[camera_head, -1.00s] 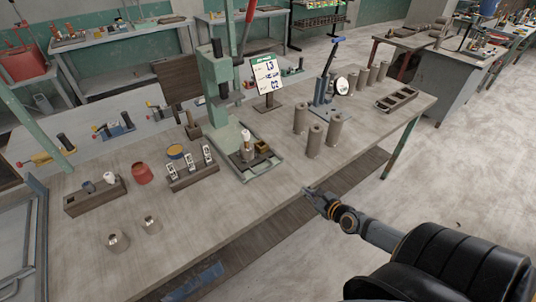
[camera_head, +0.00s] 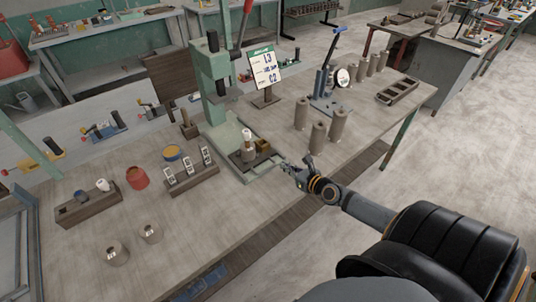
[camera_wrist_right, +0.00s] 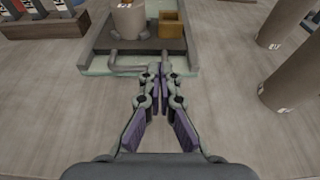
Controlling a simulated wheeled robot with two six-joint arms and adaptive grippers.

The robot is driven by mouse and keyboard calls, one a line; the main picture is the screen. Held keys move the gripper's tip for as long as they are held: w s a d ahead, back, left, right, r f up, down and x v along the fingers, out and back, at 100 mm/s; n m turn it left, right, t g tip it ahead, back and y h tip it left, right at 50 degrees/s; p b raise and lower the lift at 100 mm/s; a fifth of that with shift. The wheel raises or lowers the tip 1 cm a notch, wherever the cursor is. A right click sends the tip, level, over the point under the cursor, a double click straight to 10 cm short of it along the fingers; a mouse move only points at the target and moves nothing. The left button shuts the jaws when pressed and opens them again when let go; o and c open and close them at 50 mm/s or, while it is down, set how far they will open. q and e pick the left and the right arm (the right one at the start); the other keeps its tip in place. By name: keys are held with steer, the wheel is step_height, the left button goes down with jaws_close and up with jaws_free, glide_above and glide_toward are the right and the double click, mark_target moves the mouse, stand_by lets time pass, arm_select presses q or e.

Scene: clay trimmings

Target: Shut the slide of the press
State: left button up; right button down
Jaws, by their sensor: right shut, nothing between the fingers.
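The green press (camera_head: 212,90) stands on the workbench. Its slide (camera_wrist_right: 150,48) is a dark plate at the press foot, reaching out toward the front edge of the bench. On the slide are a grey cylindrical piece with a white top (camera_head: 248,147) and a small yellow-brown box (camera_wrist_right: 171,24). A grey bar handle (camera_wrist_right: 125,70) is on the slide's near side. My right gripper (camera_head: 284,163) is shut and empty, with its tips (camera_wrist_right: 159,70) at the handle's bar in the wrist view; I cannot tell whether they touch. My left gripper is out of view.
To the left are a rack of tags (camera_head: 190,178), a red pot (camera_head: 137,177) and a wooden block (camera_head: 90,205).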

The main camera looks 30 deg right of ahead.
steer(key=b, duration=0.2)
glide_toward(263, 151)
steer(key=shift+w+a+f, duration=0.15)
steer(key=shift+w+f, duration=0.65)
steer(key=shift+f, duration=0.1)
steer(key=w, duration=0.3)
steer(key=shift+w+a, duration=0.15)
steer(key=shift+w, duration=0.6)
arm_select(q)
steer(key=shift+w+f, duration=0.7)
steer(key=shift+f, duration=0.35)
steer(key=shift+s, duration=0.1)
arm_select(e)
steer(key=shift+r, duration=0.1)
steer(key=shift+w, duration=0.1)
